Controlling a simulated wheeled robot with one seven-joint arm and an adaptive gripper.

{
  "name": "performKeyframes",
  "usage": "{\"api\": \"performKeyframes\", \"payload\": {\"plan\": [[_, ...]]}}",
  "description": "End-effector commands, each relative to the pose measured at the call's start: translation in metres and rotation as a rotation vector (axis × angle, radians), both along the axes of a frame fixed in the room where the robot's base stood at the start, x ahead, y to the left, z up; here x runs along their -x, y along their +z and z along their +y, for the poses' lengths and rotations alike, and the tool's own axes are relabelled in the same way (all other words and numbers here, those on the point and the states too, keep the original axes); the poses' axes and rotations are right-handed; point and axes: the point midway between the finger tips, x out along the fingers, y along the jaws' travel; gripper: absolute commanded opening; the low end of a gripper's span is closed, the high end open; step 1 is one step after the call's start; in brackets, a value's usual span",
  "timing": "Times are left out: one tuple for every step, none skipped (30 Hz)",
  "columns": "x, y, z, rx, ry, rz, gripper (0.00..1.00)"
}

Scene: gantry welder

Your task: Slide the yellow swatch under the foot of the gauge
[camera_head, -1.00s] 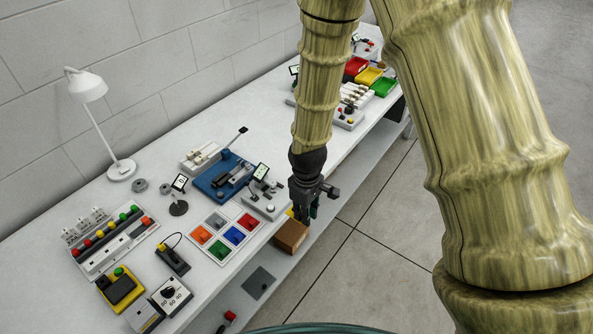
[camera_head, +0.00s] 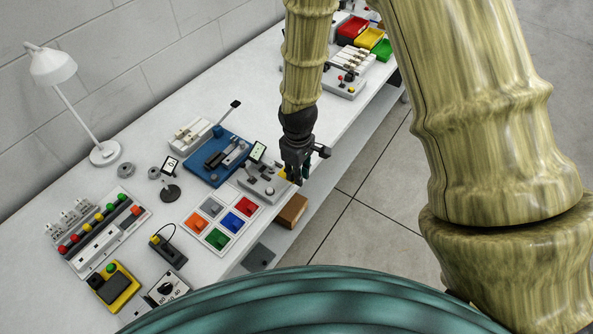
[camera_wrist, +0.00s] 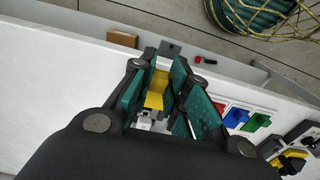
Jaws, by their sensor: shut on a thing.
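My gripper (camera_head: 296,180) is shut on the yellow swatch (camera_head: 283,174), at the table's front edge just right of the gauge. In the wrist view, the yellow swatch (camera_wrist: 156,90) lies between the teal fingers (camera_wrist: 160,95) of my gripper. The gauge (camera_head: 262,182) has a pale grey base, a round light button and a small tilted display (camera_head: 258,150). In the wrist view only a pale part, likely of the gauge (camera_wrist: 144,123), shows beyond the swatch. I cannot tell whether the swatch touches the foot.
A white swatch tray (camera_head: 207,246) with several coloured squares lies left of the gauge. A blue fixture (camera_head: 204,172) stands behind it. A brown box (camera_head: 292,210) sits on the lower shelf. A lamp (camera_head: 104,153) and small devices stand farther left.

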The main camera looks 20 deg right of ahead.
Motion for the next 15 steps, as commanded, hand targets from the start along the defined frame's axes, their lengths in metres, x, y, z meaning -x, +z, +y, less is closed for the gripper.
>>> {"api": "performKeyframes", "payload": {"plan": [[0.0, -0.005, 0.0, 0.0, 0.001, 0.0, 0.05], [0.0, -0.007, 0.001, 0.0, 0.001, 0.0, 0.05], [0.0, -0.009, 0.001, 0.0, 0.001, 0.0, 0.05], [0.0, -0.01, 0.001, 0.0, 0.002, 0.0, 0.05], [0.0, -0.012, 0.001, 0.0, 0.002, 0.0, 0.05], [0.0, -0.014, 0.001, 0.0, 0.002, 0.0, 0.05], [0.0, -0.015, 0.001, 0.0, 0.002, 0.0, 0.05], [0.0, -0.017, 0.001, 0.0, 0.003, 0.0, 0.05], [0.0, -0.019, 0.002, 0.0, 0.003, 0.0, 0.05], [0.0, -0.021, 0.002, 0.0, 0.003, 0.0, 0.05], [0.0, -0.022, 0.002, 0.0, 0.003, 0.0, 0.05], [0.0, -0.024, 0.002, 0.0, 0.004, 0.0, 0.05], [0.0, -0.026, 0.002, 0.0, 0.004, 0.0, 0.05], [0.0, -0.027, 0.002, 0.0, 0.004, 0.0, 0.05], [0.0, -0.029, 0.002, 0.0, 0.004, 0.0, 0.05]]}}
